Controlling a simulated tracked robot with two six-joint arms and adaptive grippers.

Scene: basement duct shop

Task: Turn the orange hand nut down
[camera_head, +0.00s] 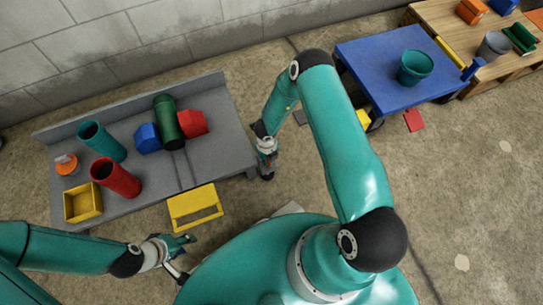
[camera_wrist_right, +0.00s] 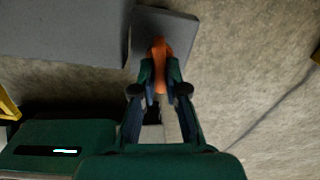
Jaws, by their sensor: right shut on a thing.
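The orange hand nut (camera_wrist_right: 159,53) shows in the right wrist view as a narrow orange shape over a grey plate (camera_wrist_right: 176,24). My right gripper (camera_wrist_right: 160,76) is shut on it, with a dark fingertip on each side. In the head view my right gripper (camera_head: 267,172) points down at the right end of the grey bench (camera_head: 222,135); the nut is mostly hidden there. The lower part of the nut is covered by the fingers. My left gripper (camera_head: 188,257) is open and empty in front of the bench, near a yellow-framed piece (camera_head: 195,205).
The bench holds a teal tube (camera_head: 103,142), red tube (camera_head: 116,178), green cylinder (camera_head: 168,122), blue block (camera_head: 148,138), red block (camera_head: 193,123), yellow bin (camera_head: 83,203) and round orange piece (camera_head: 66,164). A blue table (camera_head: 375,75) with a teal bucket (camera_head: 415,67) stands at the back right.

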